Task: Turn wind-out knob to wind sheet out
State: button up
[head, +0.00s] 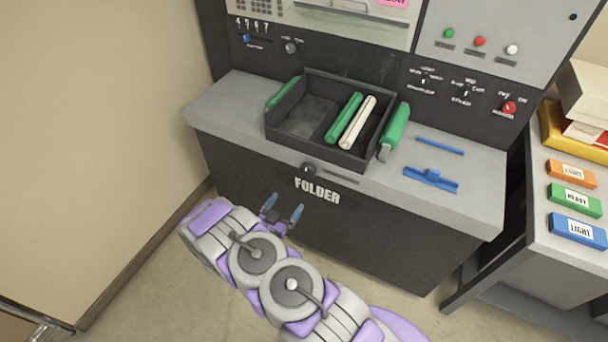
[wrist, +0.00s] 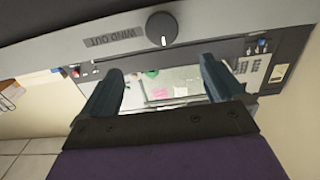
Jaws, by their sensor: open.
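The wind-out knob (head: 308,169) is a small dark round knob on the front face of the machine, just above the FOLDER lettering. In the wrist view the knob (wrist: 161,28) is round and black with a pale line, right of the WIND OUT label (wrist: 114,38). My gripper (head: 285,207) is open and empty, in front of the machine's dark front, below and left of the knob. In the wrist view my fingers (wrist: 160,88) are spread apart, and the knob shows beyond them, not between them. No sheet can be made out.
A black tray (head: 291,92) on the grey counter holds a green roller (head: 344,118) and a cream roller (head: 357,123). Green handles flank it. Blue parts (head: 431,180) lie to the right. A side table (head: 560,238) with coloured blocks stands at right, and a wall (head: 90,130) at left.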

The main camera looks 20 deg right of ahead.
aim_at(306, 173)
jog(key=b+x, duration=0.2)
jog(key=x, duration=1.3)
jog(key=shift+w+d+f, duration=0.1)
jog(key=shift+w+d, duration=0.05)
jog(key=shift+w, duration=0.35)
jog(key=shift+d, duration=0.15)
jog(key=c, duration=1)
